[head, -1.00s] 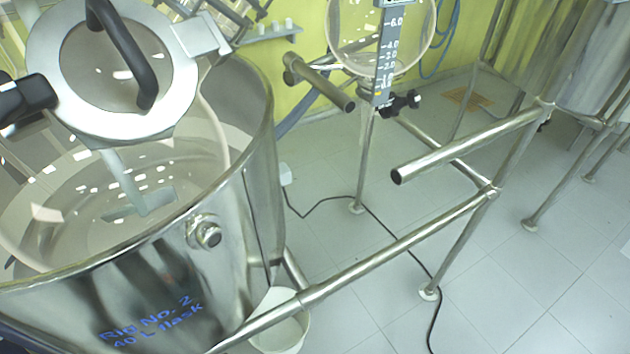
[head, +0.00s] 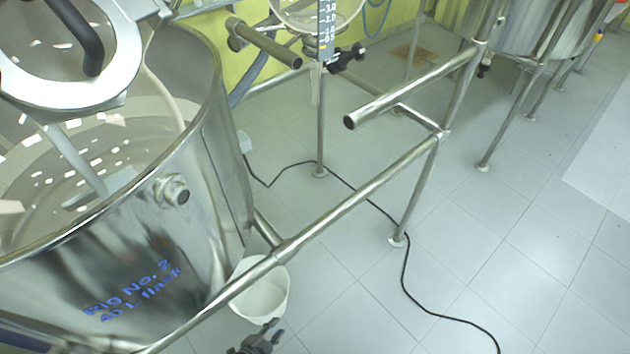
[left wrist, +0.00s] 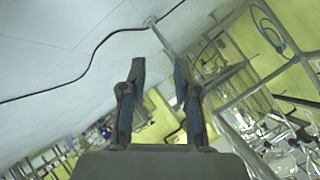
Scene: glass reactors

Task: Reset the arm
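Most of the left arm is out of the picture. My right gripper is in neither view.
A steel vessel (head: 130,265) marked "Rig No. 2" fills the left. A pipe frame (head: 345,207) runs beside it with a jutting pipe end (head: 352,120). A black cable (head: 405,275) crosses otherwise clear tiles at right.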

